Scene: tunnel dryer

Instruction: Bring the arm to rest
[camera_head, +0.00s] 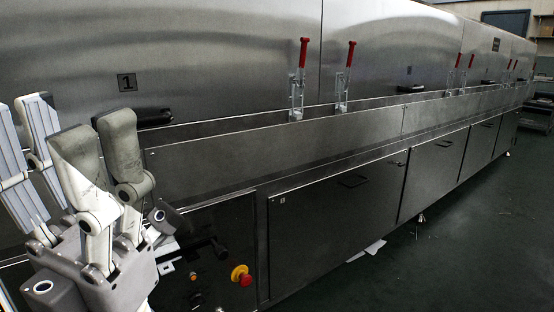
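My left gripper (62,130) shows at the lower left of the head view, with its pale and grey fingers pointing up. Its fingers stand apart and I see nothing held between them. It is in front of the near end of the steel dryer (225,60) and hides part of it. I cannot tell how far it is from the dryer. My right gripper is not in view.
A control panel with a red emergency button (245,280) is close to the right of my gripper. Red-handled clamps (297,80) stand along the dryer's ledge. A white sheet (366,250) lies on the floor by the dryer. The floor (470,240) at the right is mostly clear.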

